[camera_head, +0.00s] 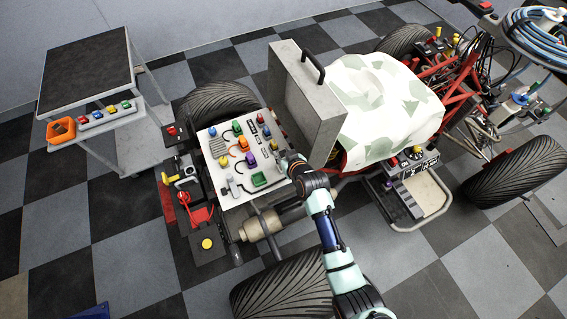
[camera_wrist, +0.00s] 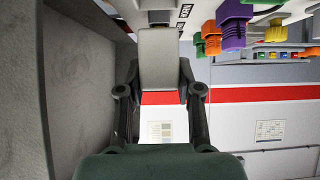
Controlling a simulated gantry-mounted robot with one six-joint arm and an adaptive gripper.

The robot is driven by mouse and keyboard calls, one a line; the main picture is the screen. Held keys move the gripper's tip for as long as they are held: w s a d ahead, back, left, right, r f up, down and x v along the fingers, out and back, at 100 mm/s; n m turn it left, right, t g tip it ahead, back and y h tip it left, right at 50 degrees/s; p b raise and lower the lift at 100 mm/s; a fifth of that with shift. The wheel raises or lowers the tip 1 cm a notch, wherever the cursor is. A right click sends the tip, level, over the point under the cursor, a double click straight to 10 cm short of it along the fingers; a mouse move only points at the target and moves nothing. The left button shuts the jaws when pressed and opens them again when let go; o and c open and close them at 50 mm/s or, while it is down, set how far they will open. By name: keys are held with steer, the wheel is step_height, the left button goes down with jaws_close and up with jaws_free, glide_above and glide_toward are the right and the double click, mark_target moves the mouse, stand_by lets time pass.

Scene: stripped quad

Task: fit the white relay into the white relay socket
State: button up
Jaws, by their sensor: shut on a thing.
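My gripper (camera_wrist: 158,82) is shut on a pale block, the white relay (camera_wrist: 158,58), seen between the two fingers in the wrist view. The relay's far end points at the white panel (camera_wrist: 110,8) at the top of that view. A dark slot-like shape shows just beyond it, beside black printed labels. Whether the relay touches the panel I cannot tell. In the head view my gripper (camera_head: 286,160) is at the right edge of the panel (camera_head: 207,148), and the relay is not clear there. The white relay socket cannot be made out for certain in either view.
Purple (camera_wrist: 232,32), orange and green parts stick out of the panel to the right of the relay. A grey wall (camera_wrist: 85,100) rises close on the left; in the head view a grey case with a handle (camera_head: 300,105) stands beside the panel. A cart (camera_head: 85,75) stands at left.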

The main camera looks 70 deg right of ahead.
steer(key=shift+f+b, duration=0.8)
steer(key=shift+f, duration=1.65)
steer(key=o, duration=1)
steer(key=shift+o, duration=0.2)
steer(key=shift+s+a+r+p, duration=0.1)
steer(key=shift+s+r+p, duration=0.05)
steer(key=shift+r+p, duration=0.25)
steer(key=p+v, duration=0.3)
steer(key=v, duration=0.8)
steer(key=shift+s+a+p, duration=0.15)
steer(key=shift+p, duration=0.15)
steer(key=shift+r, duration=0.1)
